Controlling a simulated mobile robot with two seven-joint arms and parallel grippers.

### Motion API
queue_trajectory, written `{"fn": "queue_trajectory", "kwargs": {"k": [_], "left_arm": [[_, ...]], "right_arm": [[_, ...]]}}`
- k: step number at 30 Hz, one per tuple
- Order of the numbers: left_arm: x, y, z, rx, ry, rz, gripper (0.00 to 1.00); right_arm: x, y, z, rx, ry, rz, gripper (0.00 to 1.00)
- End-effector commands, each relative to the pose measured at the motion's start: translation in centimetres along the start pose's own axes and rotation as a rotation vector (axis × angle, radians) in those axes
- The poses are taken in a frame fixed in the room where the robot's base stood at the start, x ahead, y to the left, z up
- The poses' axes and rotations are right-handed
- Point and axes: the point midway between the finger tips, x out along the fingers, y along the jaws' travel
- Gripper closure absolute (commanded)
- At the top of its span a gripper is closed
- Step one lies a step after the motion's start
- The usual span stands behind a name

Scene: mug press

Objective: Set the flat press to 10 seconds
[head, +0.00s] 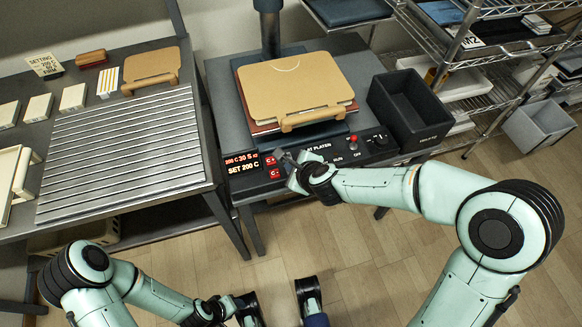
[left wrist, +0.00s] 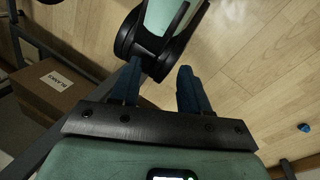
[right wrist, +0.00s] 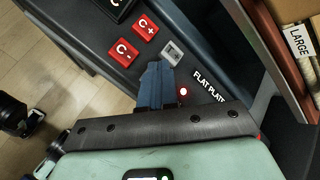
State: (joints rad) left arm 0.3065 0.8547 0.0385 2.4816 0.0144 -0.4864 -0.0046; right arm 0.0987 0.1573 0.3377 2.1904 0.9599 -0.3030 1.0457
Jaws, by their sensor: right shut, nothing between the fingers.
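The flat press (head: 294,88) has a front panel with a lit display (head: 243,163). Its top line appears to read 200 C 30 S, with more small characters too fine to read; below is SET 200 C. My right gripper (head: 290,166) is shut and empty at the panel, beside the red C+ button (right wrist: 145,27) and C- button (right wrist: 123,52). In the right wrist view its fingertips (right wrist: 157,70) are close to a small grey button (right wrist: 172,53); contact cannot be told. My left gripper (head: 228,304) is open and empty, low over the floor.
A black bin (head: 408,108) stands right of the press. A red knob (head: 353,138) and a dark dial (head: 379,140) are on the panel's right part. A slatted bench (head: 120,150) with boxes is on the left. Wire shelves (head: 480,60) stand at right.

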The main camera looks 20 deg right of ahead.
Motion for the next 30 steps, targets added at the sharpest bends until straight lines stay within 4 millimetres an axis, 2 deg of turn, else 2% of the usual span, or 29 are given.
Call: {"fn": "queue_trajectory", "kwargs": {"k": [1,10,22,30], "left_arm": [[1.3,-0.6,0.1,-0.017,-0.009,-0.012,0.57],[1.3,-0.6,0.1,-0.018,-0.009,-0.012,0.57],[-0.1,-0.2,0.2,-0.019,-0.008,-0.012,0.57],[-0.3,-0.1,0.2,-0.016,-0.008,-0.011,0.57]], "right_arm": [[0.4,0.3,-0.3,0.001,0.002,0.002,1.0],[0.4,0.3,-0.3,0.001,0.002,0.002,1.0],[-0.8,-0.6,0.6,0.001,0.001,0.001,1.0],[-1.0,-0.7,0.7,0.0,0.001,0.001,1.0]]}}
